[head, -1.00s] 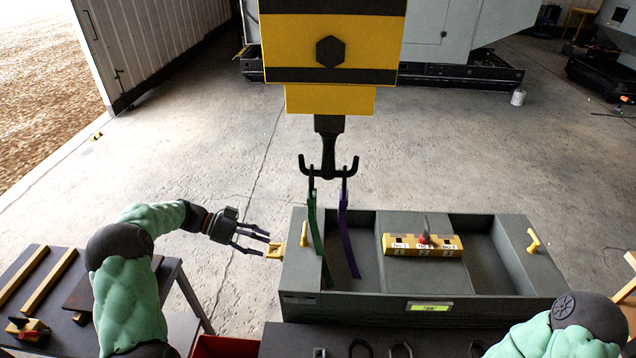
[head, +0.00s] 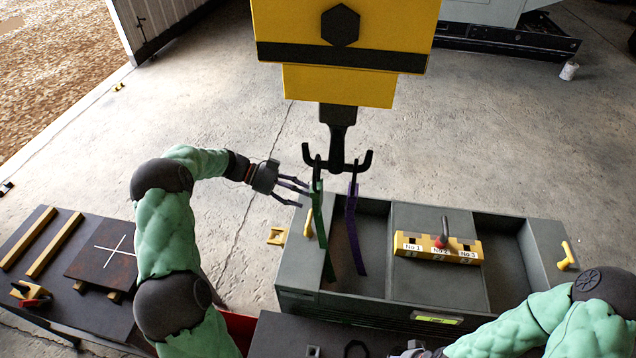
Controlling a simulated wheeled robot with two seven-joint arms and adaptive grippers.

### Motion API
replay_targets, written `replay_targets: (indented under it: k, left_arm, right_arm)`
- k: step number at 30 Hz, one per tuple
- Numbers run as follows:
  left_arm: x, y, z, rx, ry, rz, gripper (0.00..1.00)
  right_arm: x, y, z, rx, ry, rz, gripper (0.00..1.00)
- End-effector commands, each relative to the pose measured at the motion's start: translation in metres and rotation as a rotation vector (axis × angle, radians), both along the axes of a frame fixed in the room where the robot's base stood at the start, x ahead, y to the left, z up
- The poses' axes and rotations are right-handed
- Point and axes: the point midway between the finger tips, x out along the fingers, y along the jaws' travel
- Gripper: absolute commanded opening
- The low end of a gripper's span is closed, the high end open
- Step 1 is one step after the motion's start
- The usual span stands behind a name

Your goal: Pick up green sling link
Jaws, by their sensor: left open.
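The green sling link (head: 318,220) hangs from the left prong of the black double hook (head: 337,160). My left gripper (head: 300,190) is open and empty, just left of the link's upper part. Its fingers point right towards the link; I cannot tell whether they touch it. A purple sling link (head: 353,230) hangs from the right prong, its lower part inside the enclosure. My right arm comes in at the lower right; its hand is mostly cut off by the bottom edge.
The grey enclosure (head: 290,262) has yellow handles and holds a yellow numbered block (head: 412,246). A yellow hoist block (head: 340,85) hangs above. A side table (head: 75,310) with a plate (head: 100,258) and wooden bars is at the left. Open floor lies behind the enclosure.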

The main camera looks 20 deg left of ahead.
Motion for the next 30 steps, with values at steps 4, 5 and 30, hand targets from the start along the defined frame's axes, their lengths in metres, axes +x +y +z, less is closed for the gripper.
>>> replay_targets:
  k: [4,5,30]
  left_arm:
    - [0.002,-0.008,-0.004,0.001,0.001,0.000,0.56]
    - [0.002,-0.009,-0.005,0.000,0.002,0.000,0.56]
    - [0.013,-0.052,-0.027,0.001,0.001,0.000,0.10]
  right_arm:
    - [0.000,0.000,0.001,0.000,-0.001,0.000,0.40]
    - [0.000,0.000,0.002,0.000,-0.001,0.000,0.40]
    - [0.000,0.000,0.011,0.000,-0.001,0.000,0.40]
